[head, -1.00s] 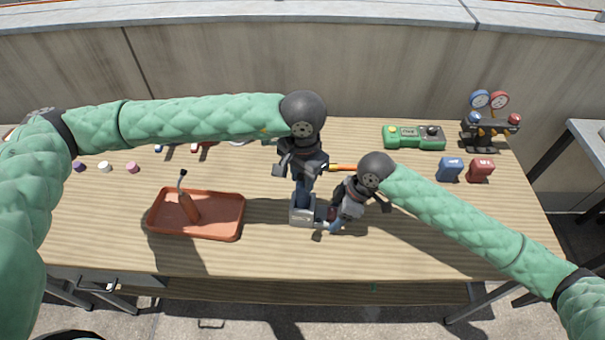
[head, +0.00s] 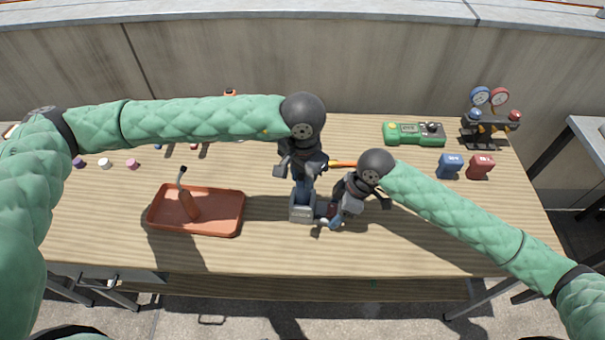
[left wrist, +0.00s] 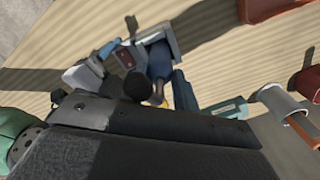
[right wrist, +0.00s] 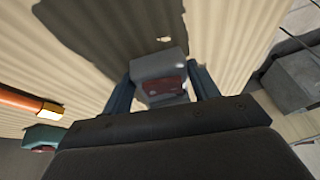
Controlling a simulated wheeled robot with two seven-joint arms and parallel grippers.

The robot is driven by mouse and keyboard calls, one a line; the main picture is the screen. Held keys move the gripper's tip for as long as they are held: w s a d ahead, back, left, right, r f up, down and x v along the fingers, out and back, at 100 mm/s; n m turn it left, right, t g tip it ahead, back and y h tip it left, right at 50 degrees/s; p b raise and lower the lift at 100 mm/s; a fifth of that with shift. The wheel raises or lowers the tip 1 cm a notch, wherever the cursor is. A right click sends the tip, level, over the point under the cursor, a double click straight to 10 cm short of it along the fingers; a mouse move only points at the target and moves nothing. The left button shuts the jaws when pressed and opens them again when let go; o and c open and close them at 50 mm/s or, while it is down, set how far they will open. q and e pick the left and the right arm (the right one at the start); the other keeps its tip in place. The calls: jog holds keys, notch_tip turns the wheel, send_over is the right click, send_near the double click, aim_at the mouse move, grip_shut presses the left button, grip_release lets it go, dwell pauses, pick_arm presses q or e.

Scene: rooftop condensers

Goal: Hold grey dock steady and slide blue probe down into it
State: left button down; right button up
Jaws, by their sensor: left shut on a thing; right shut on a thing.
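The grey dock (head: 302,211) stands on the table at the middle front. The blue probe (head: 301,191) is upright over it, its lower end at the dock's top; I cannot tell how deep it sits. My left gripper (head: 301,178) is shut on the probe from above. My right gripper (head: 328,209) is shut on the dock's right side. In the left wrist view the dark blue probe (left wrist: 159,65) meets the grey dock (left wrist: 154,37). In the right wrist view the dock (right wrist: 158,64) and its dark red part lie between my blue fingers.
An orange-handled tool (head: 343,163) lies behind the right gripper. A green device (head: 414,134), gauges (head: 489,97), a blue block (head: 450,166) and a red block (head: 480,167) stand at right. The front right is clear.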

pick_arm(q)
jog(key=shift+f, duration=0.4)
dwell(0.3)
jog(key=c, duration=1)
grip_release()
notch_tip(320, 180, up, 12)
pick_arm(e)
jog(key=o, duration=1.2)
